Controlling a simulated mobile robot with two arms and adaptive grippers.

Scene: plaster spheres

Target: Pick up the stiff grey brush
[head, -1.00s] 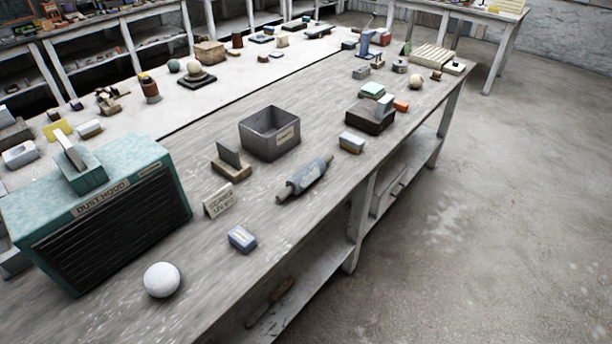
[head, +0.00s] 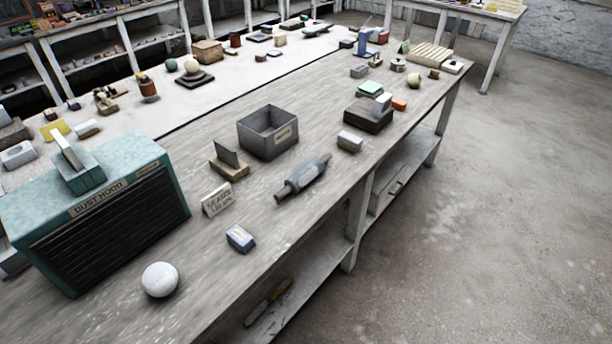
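I cannot pick out the stiff grey brush for certain. A grey-blue, roller-like thing (head: 303,178) with a dark handle end lies tilted on the long workbench (head: 215,290), right of the middle of its near part. A long thin tool with a brownish handle (head: 268,303) lies on the shelf under the bench; its kind is unclear. Neither of my grippers shows in the head view.
A teal dust hood (head: 105,215) stands at the left, with a white sphere (head: 160,280) in front. A grey open box (head: 268,132), a small sign (head: 217,200) and a blue-grey block (head: 240,238) stand on the bench. Right of it, the floor (head: 490,210) is clear.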

